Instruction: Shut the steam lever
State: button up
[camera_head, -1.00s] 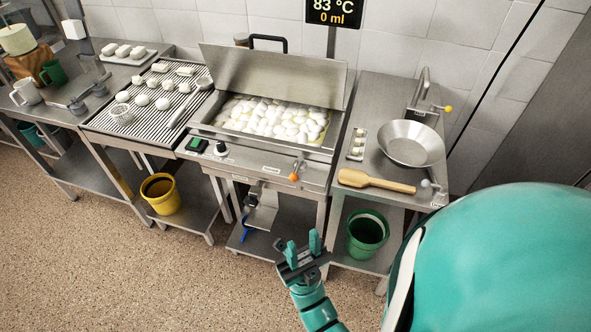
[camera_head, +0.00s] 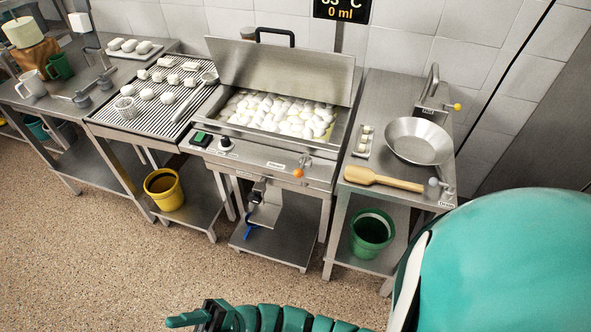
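A small lever with an orange knob (camera_head: 298,173) sits on the front of the steel vat (camera_head: 255,155), beside a label too small to read. A lever with a grey knob (camera_head: 433,182) stands at the front right of the right-hand table, also by a small label. I cannot tell from the labels which is the steam lever. The vat holds many white pieces under a raised lid (camera_head: 280,70). My gripper (camera_head: 185,319) is at the bottom edge, low and well in front of the vat, pointing left. It touches nothing visible; its finger gap is not clear.
A metal bowl (camera_head: 418,141) and a wooden paddle (camera_head: 383,179) lie on the right table, with a yellow-knobbed tap (camera_head: 457,107) behind. A green bucket (camera_head: 371,234) and yellow bucket (camera_head: 164,189) stand on lower shelves. The speckled floor in front is clear.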

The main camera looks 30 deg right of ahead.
jog(key=w+a+f+t+h, duration=0.3)
jog(key=a+f+t+h, duration=0.15)
jog(key=f, duration=0.25)
jog(key=w+a+f+t+h, duration=0.3)
jog(key=w+a+f+h, duration=0.1)
jog(key=a+f, duration=0.2)
jog(key=w+d+f+n+t+h, duration=0.1)
jog(key=w+d+f+t+h, duration=0.2)
jog(key=w+h, duration=0.15)
jog(key=w+d+f+n+t+h, duration=0.1)
jog(key=w+d+f+t+h, duration=0.15)
jog(key=w, duration=0.35)
jog(key=m+t+h, duration=0.1)
jog(key=m+h, duration=0.3)
jog(key=h, duration=2.2)
send_near(297, 176)
jog(key=shift+y, duration=0.35)
jog(key=p+x, duration=0.3)
jog(key=x, duration=0.9)
jog(key=shift+d+r+p, duration=0.15)
jog(key=shift+d+p, duration=0.15)
jog(key=shift+p, duration=0.05)
jog(key=shift+w+d, duration=0.4)
